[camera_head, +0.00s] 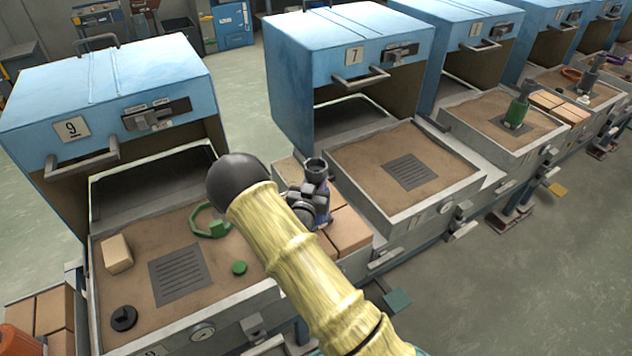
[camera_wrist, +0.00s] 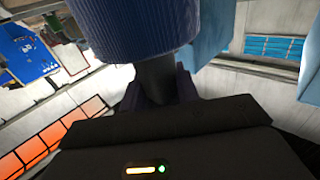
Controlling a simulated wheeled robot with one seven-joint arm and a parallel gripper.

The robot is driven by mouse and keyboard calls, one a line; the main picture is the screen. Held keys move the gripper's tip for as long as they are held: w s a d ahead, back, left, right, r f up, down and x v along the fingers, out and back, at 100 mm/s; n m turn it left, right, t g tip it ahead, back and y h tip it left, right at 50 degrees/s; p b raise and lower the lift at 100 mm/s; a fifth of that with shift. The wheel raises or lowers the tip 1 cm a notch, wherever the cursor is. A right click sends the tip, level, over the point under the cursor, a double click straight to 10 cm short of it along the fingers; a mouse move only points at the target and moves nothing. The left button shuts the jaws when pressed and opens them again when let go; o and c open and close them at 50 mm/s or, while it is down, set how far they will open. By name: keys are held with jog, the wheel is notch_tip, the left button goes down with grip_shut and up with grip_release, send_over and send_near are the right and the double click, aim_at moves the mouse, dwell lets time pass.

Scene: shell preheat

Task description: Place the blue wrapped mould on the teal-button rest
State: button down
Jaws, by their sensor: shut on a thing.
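The blue wrapped mould shows in the wrist view as a ribbed blue cylinder (camera_wrist: 130,25) above a dark stem. In the head view its dark cup-shaped top (camera_head: 316,166) and a little blue-purple show. My gripper (camera_head: 318,198) is shut on the mould over the bricks between stations 9 and 7. The wrist view shows the purple fingers (camera_wrist: 158,88) around the dark stem. My arm hides part of the mould's surroundings. I cannot tell surely which rest has the teal button; a small teal pad (camera_head: 397,301) lies low in front of station 7.
Station 9's sand tray (camera_head: 215,275) holds a green ring (camera_head: 209,222), a green disc (camera_head: 239,268), a tan block (camera_head: 117,253) and a black disc (camera_head: 123,318). Station 7's sand tray (camera_head: 365,160) has a bare grate. A green mould (camera_head: 516,112) stands on the tray beyond.

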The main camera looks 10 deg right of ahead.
jog(key=shift+f, duration=0.25)
jog(key=shift+f, duration=0.15)
jog(key=c, duration=1)
grip_release()
jog(key=shift+c, duration=0.2)
jog(key=shift+s, duration=0.1)
jog(key=b+v, duration=0.2)
jog(key=v, duration=1)
jog(key=shift+b, duration=0.4)
